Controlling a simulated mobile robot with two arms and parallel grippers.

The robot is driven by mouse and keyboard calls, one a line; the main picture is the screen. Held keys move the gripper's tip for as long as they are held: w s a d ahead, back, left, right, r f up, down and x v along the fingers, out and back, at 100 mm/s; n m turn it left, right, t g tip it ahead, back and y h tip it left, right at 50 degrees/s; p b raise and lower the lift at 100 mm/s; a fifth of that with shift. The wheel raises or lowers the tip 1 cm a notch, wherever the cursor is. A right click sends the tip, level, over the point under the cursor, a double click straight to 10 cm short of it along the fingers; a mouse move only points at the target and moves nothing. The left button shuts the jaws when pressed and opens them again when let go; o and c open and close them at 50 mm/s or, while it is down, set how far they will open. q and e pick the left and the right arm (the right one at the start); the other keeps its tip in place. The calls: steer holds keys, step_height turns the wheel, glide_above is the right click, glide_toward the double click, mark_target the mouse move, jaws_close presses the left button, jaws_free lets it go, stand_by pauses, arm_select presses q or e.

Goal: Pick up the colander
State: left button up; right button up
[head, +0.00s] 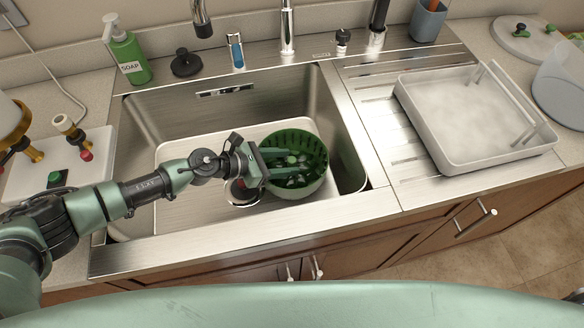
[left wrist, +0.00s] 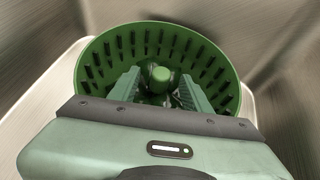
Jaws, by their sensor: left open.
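The green colander (head: 312,146) sits in the sink basin, on the right side of a white tub or tray (head: 180,150). Its inside is dark green with slots, and its outer wall looks paler. My left gripper (head: 292,160) reaches in from the left, with its fingers over the colander's opening. In the left wrist view the colander (left wrist: 160,38) fills the middle. The two green fingers of my left gripper (left wrist: 160,88) are apart, with a round green-topped item (left wrist: 162,74) showing between and beyond them. Whether the fingers touch the colander is hidden. My right gripper is not in view.
A steel sink (head: 340,110) surrounds the colander, with its right wall close by. A white dish tray (head: 470,118) stands on the drainboard at right. A soap bottle (head: 127,52) and faucet (head: 287,28) stand behind the basin.

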arm_select(q)
jaws_close()
stand_by(1.4)
